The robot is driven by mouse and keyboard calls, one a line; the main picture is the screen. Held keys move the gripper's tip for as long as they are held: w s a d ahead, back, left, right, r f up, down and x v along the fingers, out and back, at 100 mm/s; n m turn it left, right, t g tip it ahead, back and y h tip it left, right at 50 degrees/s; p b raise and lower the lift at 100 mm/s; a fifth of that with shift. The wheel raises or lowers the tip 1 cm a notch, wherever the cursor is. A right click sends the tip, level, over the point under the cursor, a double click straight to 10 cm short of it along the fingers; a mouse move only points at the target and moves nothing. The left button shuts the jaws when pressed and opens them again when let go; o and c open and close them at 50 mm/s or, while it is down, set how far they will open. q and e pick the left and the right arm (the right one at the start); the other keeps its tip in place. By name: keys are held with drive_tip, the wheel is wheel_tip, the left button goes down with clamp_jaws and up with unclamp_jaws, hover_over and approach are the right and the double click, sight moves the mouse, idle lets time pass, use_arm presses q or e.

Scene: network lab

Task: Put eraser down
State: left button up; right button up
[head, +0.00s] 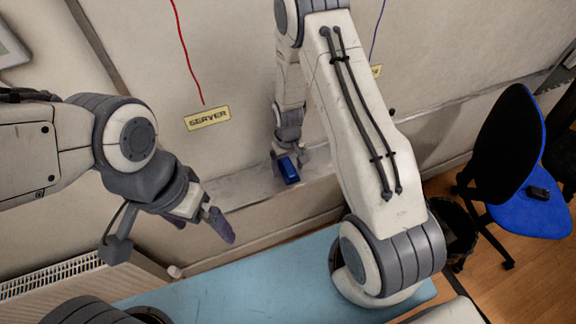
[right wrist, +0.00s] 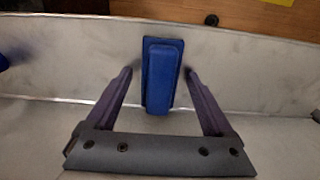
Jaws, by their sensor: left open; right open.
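The blue eraser (head: 289,170) is at the pale ledge along the wall in the head view. In the right wrist view the eraser (right wrist: 162,75) lies between the fingers of my right gripper (right wrist: 158,72), with a visible gap on each side. My right gripper (head: 290,158) is open, and its fingers partly cover the eraser in the head view. My left gripper (head: 218,218) is out to the left of the eraser, in front of the wall, apart from it; its jaws are open and look empty.
A yellow SERVER label (head: 208,118) and a red cable (head: 188,52) are on the wall. A light blue surface (head: 240,285) lies below my arms. A blue chair (head: 520,190) stands at the right. A small part of a blue thing (right wrist: 3,56) shows at the right wrist view's left edge.

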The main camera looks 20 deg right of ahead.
sight(288, 165)
drive_tip(key=shift+r, duration=0.1)
drive_tip(key=shift+r, duration=0.25)
drive_tip(key=shift+w+r, duration=0.1)
drive_tip(key=shift+r, duration=0.25)
wheel_tip(288, 165, up, 11)
drive_tip(key=b, duration=0.3)
